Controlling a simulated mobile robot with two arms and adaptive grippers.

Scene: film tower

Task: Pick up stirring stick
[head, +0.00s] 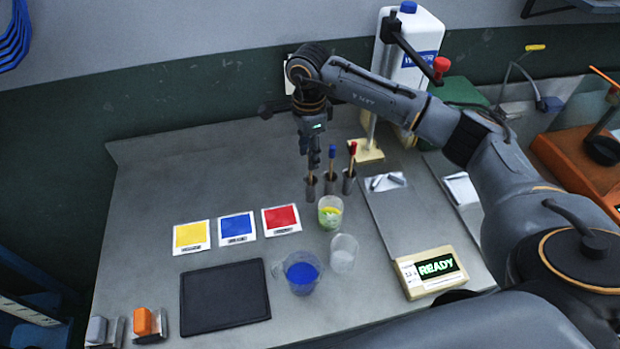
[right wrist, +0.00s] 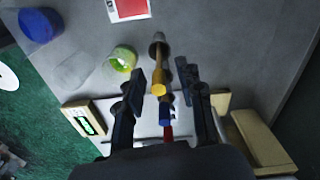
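Three stirring sticks stand in separate grey metal holders on the grey bench. The yellow-capped stick (right wrist: 159,89) shows in the right wrist view; in the head view its cap is hidden by my gripper and only its lower shaft (head: 311,181) shows. The blue-capped stick (head: 332,153) and the red-capped stick (head: 352,150) stand just to its right. My right gripper (head: 314,160) points down over the yellow-capped stick. In the right wrist view, the open fingers (right wrist: 161,82) are either side of that stick, with gaps on both sides. My left gripper is not in view.
A beaker of yellow-green liquid (head: 330,214), a clear beaker (head: 343,255) and a beaker of blue liquid (head: 302,274) stand in front. Yellow (head: 191,236), blue (head: 237,227) and red (head: 281,219) cards lie left. A black mat (head: 224,296) and READY display box (head: 430,272) are nearer.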

